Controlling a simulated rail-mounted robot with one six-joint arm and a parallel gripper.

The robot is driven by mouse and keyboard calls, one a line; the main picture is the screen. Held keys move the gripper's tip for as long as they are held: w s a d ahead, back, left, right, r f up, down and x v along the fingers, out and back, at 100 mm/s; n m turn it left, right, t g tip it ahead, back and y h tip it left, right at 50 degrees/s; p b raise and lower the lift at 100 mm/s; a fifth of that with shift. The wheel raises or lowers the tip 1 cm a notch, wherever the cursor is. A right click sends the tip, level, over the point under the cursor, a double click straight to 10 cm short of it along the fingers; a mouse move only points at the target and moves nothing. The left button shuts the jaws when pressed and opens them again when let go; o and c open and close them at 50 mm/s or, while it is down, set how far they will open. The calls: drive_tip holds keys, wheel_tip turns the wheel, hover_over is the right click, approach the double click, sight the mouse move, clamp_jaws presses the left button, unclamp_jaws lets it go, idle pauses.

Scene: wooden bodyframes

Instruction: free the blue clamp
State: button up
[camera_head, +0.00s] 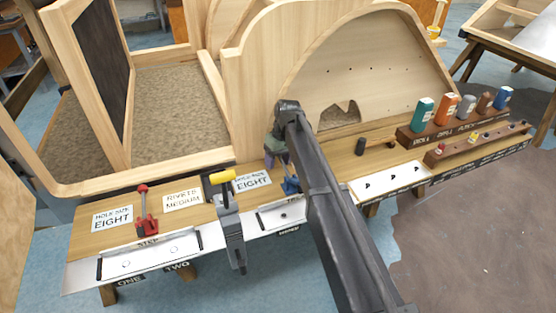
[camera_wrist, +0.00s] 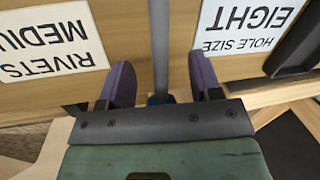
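The blue clamp (camera_head: 291,186) shows in the head view on the bench edge, right of the second "HOLE SIZE EIGHT" label; my arm hides part of it. My gripper (camera_head: 277,160) is above and just left of it, pointing down with purple fingers. In the wrist view my gripper (camera_wrist: 160,85) is open, its fingers apart. A grey upright bar (camera_wrist: 159,45) stands between them in the picture, with a small dark blue part (camera_wrist: 160,99) low in the gap, probably the blue clamp. Neither finger visibly touches the bar; depth is hard to judge.
A yellow-handled clamp (camera_head: 222,178) and a red clamp (camera_head: 146,208) stand on the bench to the left. The wooden bodyframe (camera_head: 248,85) rises behind the bench. A hammer (camera_head: 376,144) lies to the right, near a rack of coloured bottles (camera_head: 446,106).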

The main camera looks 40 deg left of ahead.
wheel_tip(320, 180, up, 11)
drive_tip(key=w+p, duration=0.2)
drive_tip(key=p, duration=0.8)
drive_tip(key=shift+d+f+p, duration=0.15)
drive_tip(key=shift+d+p, duration=0.05)
drive_tip(key=shift+p, duration=0.1)
